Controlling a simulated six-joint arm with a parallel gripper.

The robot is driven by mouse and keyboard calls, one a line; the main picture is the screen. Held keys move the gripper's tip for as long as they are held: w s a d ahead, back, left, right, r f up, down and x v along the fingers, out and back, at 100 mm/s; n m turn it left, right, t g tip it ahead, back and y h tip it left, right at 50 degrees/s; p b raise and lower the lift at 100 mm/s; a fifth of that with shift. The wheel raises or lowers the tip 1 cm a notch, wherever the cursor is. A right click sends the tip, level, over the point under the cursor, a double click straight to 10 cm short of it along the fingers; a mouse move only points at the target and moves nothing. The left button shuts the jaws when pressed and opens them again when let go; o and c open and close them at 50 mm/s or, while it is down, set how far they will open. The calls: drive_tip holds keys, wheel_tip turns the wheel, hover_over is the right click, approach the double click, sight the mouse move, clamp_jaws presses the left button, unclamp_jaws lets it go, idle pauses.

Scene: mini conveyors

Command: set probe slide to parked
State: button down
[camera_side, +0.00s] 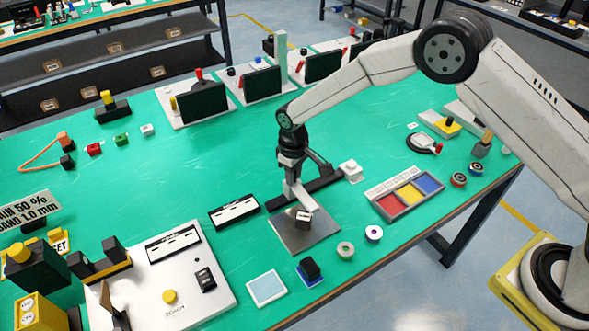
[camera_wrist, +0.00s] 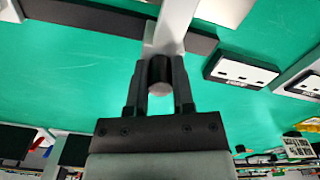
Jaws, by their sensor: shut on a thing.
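The probe slide is a black rail (camera_side: 325,184) with a pale probe arm (camera_side: 302,197) across it. A small dark block is at the arm's front end, over a grey square plate (camera_side: 300,236). In the wrist view, the rail (camera_wrist: 85,17) crosses the top and the pale arm (camera_wrist: 172,25) runs up from my gripper. My gripper (camera_wrist: 160,78) is shut on a dark round knob (camera_wrist: 160,72) with a grey end face, one finger on each side. In the side view, my wrist hides most of the grip. A black-and-white label (camera_side: 234,212) lies left of the rail; its wording is unreadable.
A white block (camera_side: 350,170) stands at the rail's right end. A red, yellow and blue tray (camera_side: 405,195) lies to the right. Two small rings and a black block (camera_side: 310,270) lie near the front edge. A control panel (camera_side: 170,280) stands at front left.

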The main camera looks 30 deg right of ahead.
drive_tip(key=d, duration=1.1)
drive_tip(key=shift+d, duration=0.15)
drive_tip(key=shift+c, duration=2.4)
unclamp_jaws()
drive_tip(key=shift+d, duration=0.1)
drive_tip(key=shift+r, duration=0.15)
wheel_tip(320, 180, up, 8)
drive_tip(key=shift+f, duration=0.2)
